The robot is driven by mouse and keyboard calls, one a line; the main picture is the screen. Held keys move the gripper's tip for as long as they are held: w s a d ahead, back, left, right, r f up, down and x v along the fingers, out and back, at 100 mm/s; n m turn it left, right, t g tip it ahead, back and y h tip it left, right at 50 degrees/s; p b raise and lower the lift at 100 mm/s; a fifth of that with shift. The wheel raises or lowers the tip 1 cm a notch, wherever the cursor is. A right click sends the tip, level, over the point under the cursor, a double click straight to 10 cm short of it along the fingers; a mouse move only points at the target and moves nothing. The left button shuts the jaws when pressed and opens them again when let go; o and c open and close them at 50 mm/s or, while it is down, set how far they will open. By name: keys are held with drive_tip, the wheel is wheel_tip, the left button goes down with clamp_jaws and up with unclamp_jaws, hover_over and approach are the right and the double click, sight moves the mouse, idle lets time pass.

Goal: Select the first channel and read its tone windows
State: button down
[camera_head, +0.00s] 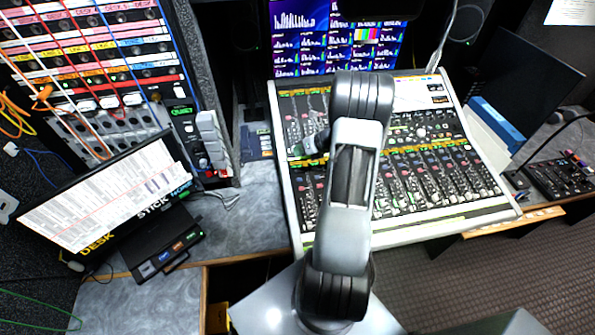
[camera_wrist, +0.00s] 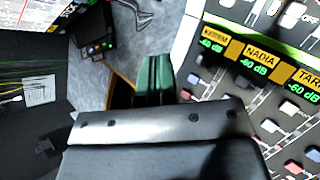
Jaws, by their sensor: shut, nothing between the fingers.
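The mixing console (camera_head: 450,215) stands in the middle of the head view, with rows of knobs, buttons and yellow label strips. The wrist view shows part of it (camera_wrist: 232,28) with several yellow channel labels. The leftmost label (camera_wrist: 215,33) is too blurred to read surely; beside it are NADIA (camera_wrist: 260,53) and one starting TAR (camera_wrist: 304,78), with green dB readouts below. My gripper (camera_head: 299,149) is over the console's left part, partly hidden by my arm. In the wrist view its green fingers (camera_wrist: 155,66) are together and empty. I cannot tell whether they touch anything. No tone windows are readable.
A monitor (camera_head: 335,35) with bar graphs stands behind the console. A patch rack (camera_head: 95,75) with cables and a tilted screen (camera_head: 105,195) are at left. A dark panel (camera_head: 525,80) and small control box (camera_head: 565,177) are at right. Grey desk top (camera_head: 240,225) lies bare left of the console.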

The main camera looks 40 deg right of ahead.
sight(299, 171)
drive_tip(key=shift+w+d+f+b, duration=0.1)
drive_tip(key=shift+w+f+b, duration=0.1)
drive_tip(key=shift+f+b, duration=1.1)
drive_tip(key=shift+w+d+f+b, duration=0.15)
drive_tip(key=shift+f+b, duration=0.8)
drive_tip(key=shift+f, duration=0.6)
drive_tip(key=shift+w+a+f+b, duration=0.1)
drive_tip(key=shift+w+f+b, duration=0.1)
drive_tip(key=shift+f+b, duration=1.1)
drive_tip(key=shift+f, duration=0.2)
drive_tip(key=shift+d+f, duration=0.1)
drive_tip(key=shift+f, duration=0.25)
drive_tip(key=shift+w+f+b, duration=0.1)
drive_tip(key=shift+f+b, duration=0.25)
drive_tip(key=shift+f, duration=0.05)
drive_tip(key=shift+r, duration=0.2)
drive_tip(key=shift+r+p, duration=0.65)
drive_tip(key=shift+p, duration=0.1)
drive_tip(key=shift+r, duration=0.15)
drive_tip(key=r+p, duration=0.2)
drive_tip(key=r, duration=0.1)
drive_tip(key=r+p, duration=0.1)
drive_tip(key=p, duration=0.1)
drive_tip(key=shift+s+a+r, duration=0.2)
drive_tip(key=shift+s+r, duration=0.15)
drive_tip(key=shift+s, duration=0.05)
